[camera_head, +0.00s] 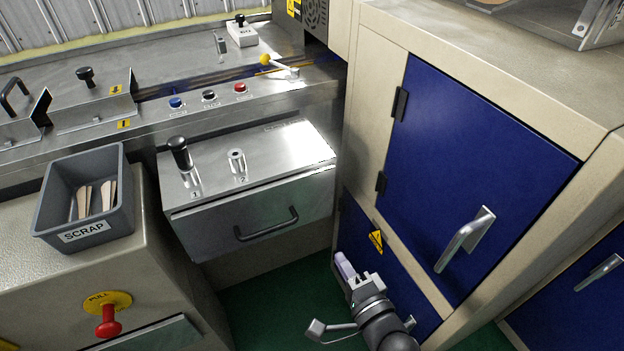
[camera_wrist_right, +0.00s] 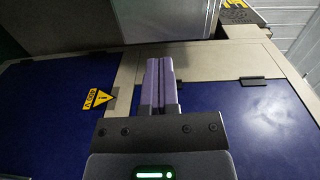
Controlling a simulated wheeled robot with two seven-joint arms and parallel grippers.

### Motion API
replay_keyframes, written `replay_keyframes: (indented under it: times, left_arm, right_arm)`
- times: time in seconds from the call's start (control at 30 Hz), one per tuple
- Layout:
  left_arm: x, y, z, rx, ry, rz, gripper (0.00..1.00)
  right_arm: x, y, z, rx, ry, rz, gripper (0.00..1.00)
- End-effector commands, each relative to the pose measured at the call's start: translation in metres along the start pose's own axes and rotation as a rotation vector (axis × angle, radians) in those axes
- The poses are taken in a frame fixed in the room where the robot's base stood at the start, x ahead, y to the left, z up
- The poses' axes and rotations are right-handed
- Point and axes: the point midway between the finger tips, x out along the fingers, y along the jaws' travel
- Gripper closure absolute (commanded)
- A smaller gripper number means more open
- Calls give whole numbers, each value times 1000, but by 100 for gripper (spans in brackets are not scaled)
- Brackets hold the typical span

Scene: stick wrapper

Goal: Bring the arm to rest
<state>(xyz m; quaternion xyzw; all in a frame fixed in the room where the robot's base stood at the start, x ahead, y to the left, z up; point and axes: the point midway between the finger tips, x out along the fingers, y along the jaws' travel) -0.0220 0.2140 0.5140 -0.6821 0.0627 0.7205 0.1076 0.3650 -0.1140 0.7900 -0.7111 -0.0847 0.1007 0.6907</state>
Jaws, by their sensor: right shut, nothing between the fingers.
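My right gripper (camera_head: 343,264) is at the bottom centre of the head view, low in front of the blue cabinet doors. Its pale purple fingers are shut together with nothing between them, and the right wrist view shows the same closed fingers (camera_wrist_right: 161,86). The gripper appears apart from the cabinet, though the exact gap is hard to tell. My right arm (camera_head: 390,335) comes up from the bottom edge. My left gripper is not in view.
A blue cabinet door (camera_head: 475,165) with a metal handle (camera_head: 465,240) stands at right. A metal drawer (camera_head: 262,222) sits left of the gripper. A grey SCRAP bin (camera_head: 84,230) holds wooden sticks. A red pull knob (camera_head: 109,322) is below it. Green floor (camera_head: 270,305) shows free room.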

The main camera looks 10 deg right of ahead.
Motion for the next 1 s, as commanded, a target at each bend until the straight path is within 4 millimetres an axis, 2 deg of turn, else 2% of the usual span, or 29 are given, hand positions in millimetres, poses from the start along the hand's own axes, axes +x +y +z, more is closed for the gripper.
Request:
replay_keyframes:
  times: [0.07,0.17,0.3,0.4,0.6,0.8,1.0]
  left_arm:
    - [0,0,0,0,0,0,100]
    - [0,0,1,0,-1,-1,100]
    - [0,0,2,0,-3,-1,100]
    - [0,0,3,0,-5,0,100]
    - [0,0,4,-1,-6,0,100]
    - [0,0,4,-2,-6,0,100]
    - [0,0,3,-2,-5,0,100]
  right_arm:
    - [-5,6,7,-112,-18,100,100]
    - [-24,18,18,-387,-97,333,100]
    - [-62,28,24,-715,-271,603,100]
    - [-90,28,24,-879,-401,738,100]
    - [-145,20,21,-1110,-673,939,100]
    - [-201,4,18,-1251,-972,1079,100]
    - [-198,71,19,-1238,-1008,1107,100]
